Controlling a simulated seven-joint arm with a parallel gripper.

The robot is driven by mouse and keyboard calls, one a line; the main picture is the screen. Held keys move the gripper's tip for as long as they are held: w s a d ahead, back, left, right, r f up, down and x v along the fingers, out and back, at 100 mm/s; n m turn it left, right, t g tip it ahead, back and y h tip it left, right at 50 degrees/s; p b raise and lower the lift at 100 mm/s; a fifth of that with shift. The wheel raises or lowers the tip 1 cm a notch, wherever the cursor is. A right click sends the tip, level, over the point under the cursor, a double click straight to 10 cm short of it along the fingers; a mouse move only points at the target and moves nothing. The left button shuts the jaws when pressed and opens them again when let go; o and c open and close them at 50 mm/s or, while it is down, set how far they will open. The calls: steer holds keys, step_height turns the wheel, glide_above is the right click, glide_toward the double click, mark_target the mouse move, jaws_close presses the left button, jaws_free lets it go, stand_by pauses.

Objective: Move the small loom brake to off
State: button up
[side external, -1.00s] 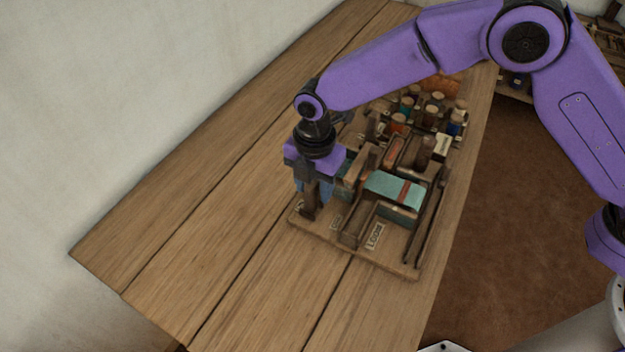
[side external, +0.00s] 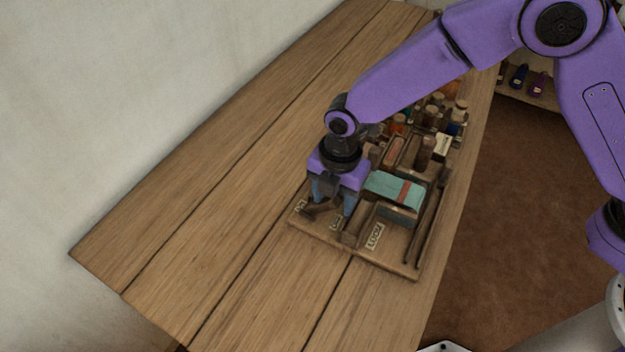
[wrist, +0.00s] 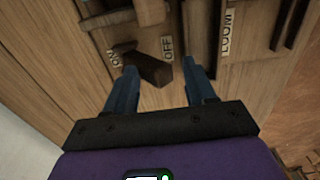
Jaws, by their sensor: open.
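The small brake lever, a dark wooden bar (wrist: 147,66), lies between my fingers in the wrist view. It slants from beside the ON label (wrist: 117,57) towards the lower right, its square end near the right finger and below the OFF label (wrist: 167,48). In the side view the lever (side external: 317,209) is low over the board's front left corner, partly hidden by my gripper. My gripper (side external: 333,205) is open around it, blue fingers apart, also seen in the wrist view (wrist: 158,68). Whether the right finger touches the lever I cannot tell.
Several bottles (side external: 430,115) stand behind. The table (side external: 190,215) is clear to the left.

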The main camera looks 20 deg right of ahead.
steer(key=shift+s+d+f, duration=0.4)
steer(key=shift+s+f, duration=0.1)
steer(key=shift+s, duration=0.05)
steer(key=shift+w+a, duration=0.3)
steer(key=shift+o, duration=0.8)
steer(key=shift+r, duration=0.1)
steer(key=shift+w+a+r, duration=0.1)
steer(key=shift+w+r, duration=0.05)
steer(key=shift+r, duration=1.2)
steer(key=shift+w+r, duration=0.1)
steer(key=shift+r, duration=1.9)
